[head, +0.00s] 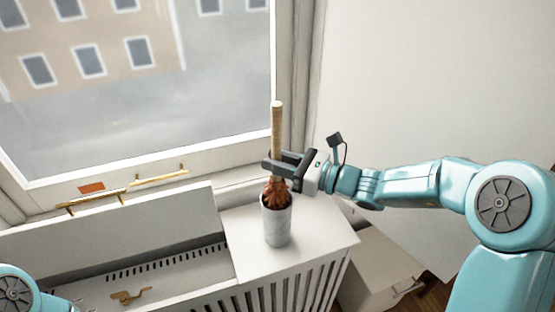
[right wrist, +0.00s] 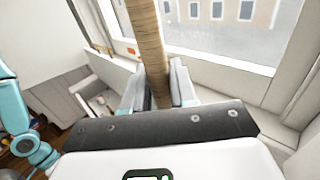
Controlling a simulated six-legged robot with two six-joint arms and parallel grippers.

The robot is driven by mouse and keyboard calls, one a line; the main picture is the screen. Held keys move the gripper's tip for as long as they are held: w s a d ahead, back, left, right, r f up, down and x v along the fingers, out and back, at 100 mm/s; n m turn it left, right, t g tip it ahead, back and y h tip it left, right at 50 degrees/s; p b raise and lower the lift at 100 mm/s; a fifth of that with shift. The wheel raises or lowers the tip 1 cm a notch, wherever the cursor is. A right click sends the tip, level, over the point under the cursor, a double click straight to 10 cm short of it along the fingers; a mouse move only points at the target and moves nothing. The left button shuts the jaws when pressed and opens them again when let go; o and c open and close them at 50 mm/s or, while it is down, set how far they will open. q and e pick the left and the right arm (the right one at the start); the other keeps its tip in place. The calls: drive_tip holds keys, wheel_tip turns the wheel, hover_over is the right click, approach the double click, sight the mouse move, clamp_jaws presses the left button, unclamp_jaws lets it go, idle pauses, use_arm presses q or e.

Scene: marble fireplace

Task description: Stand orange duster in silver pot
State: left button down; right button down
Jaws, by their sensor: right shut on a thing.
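The orange duster (head: 277,196) has a pale wooden handle pointing up and rust-orange feathers pointing down. Its handle also fills the middle of the right wrist view (right wrist: 147,40). My right gripper (head: 273,166) is shut on the lower handle, just above the feathers; the fingers show on both sides of it in the right wrist view (right wrist: 157,88). The silver pot (head: 276,227), a light grey cylinder, stands upright directly below. The feathers are at its mouth and their lower ends are hidden inside or behind the rim. Whether they touch the bottom cannot be seen. My left gripper is out of view.
The pot stands on a white slatted cover (head: 318,232) beneath a window. To its left is an open recess with a raised white panel (head: 150,225) and a small brass latch (head: 129,297). Brass handles (head: 160,178) are on the window frame. A white drawer unit (head: 378,268) stands lower right.

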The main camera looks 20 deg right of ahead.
drive_tip(key=shift+f, duration=0.1)
drive_tip(key=c, duration=0.8)
unclamp_jaws()
drive_tip(key=v, duration=0.7)
drive_tip(key=shift+s+d+b, duration=0.15)
drive_tip(key=shift+s+b, duration=0.05)
drive_tip(key=shift+b, duration=0.2)
drive_tip(key=shift+s, duration=0.1)
